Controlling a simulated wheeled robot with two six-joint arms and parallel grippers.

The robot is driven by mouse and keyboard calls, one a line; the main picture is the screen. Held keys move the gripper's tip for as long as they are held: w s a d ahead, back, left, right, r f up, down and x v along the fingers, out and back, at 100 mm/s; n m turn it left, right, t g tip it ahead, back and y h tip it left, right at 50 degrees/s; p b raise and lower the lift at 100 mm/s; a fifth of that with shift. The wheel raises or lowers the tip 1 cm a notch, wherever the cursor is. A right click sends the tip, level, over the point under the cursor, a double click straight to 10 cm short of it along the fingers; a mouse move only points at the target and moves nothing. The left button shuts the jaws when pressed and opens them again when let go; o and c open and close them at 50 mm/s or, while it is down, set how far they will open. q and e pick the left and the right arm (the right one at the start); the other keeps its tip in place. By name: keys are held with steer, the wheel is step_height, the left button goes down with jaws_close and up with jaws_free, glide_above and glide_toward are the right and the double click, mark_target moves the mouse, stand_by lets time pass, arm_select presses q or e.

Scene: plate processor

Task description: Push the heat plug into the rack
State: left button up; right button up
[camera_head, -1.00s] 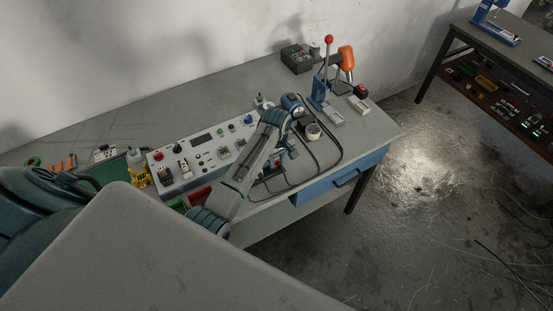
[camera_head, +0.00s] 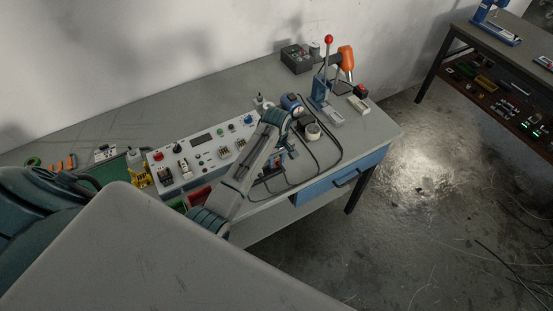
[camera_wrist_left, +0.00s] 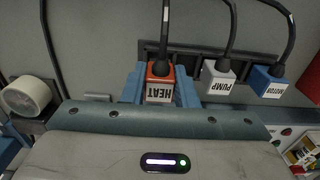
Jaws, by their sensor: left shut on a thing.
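The heat plug (camera_wrist_left: 159,72) is orange-red with a white HEAT label and a black cable running up from it. The two blue fingers of my left gripper (camera_wrist_left: 158,88) are closed on its sides. The dark rack (camera_wrist_left: 205,54) is right behind the plugs in the left wrist view. I cannot tell how deep the heat plug sits in it. In the head view my left arm reaches over the bench, and its forearm hides part of the plug area. My right gripper is not in view.
The white pump plug (camera_wrist_left: 218,77) and blue motor plug (camera_wrist_left: 268,81) stand close to the right of the heat plug. A white tape roll (camera_wrist_left: 27,95) is at left. A control panel (camera_head: 208,147) and a red-knobbed lever press (camera_head: 322,88) stand on the bench.

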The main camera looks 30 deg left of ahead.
arm_select(q)
steer(key=shift+f, duration=0.15)
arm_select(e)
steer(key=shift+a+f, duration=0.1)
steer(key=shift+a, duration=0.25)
arm_select(q)
steer(key=shift+f+b, duration=0.35)
steer(key=shift+f, duration=0.4)
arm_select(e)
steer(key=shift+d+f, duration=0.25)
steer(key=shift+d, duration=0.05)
arm_select(q)
steer(key=o, duration=1.1)
steer(key=shift+r, duration=0.25)
step_height(320, 180, up, 10)
steer(key=b, duration=0.3)
steer(key=shift+f, duration=0.2)
steer(key=shift+r, duration=0.4)
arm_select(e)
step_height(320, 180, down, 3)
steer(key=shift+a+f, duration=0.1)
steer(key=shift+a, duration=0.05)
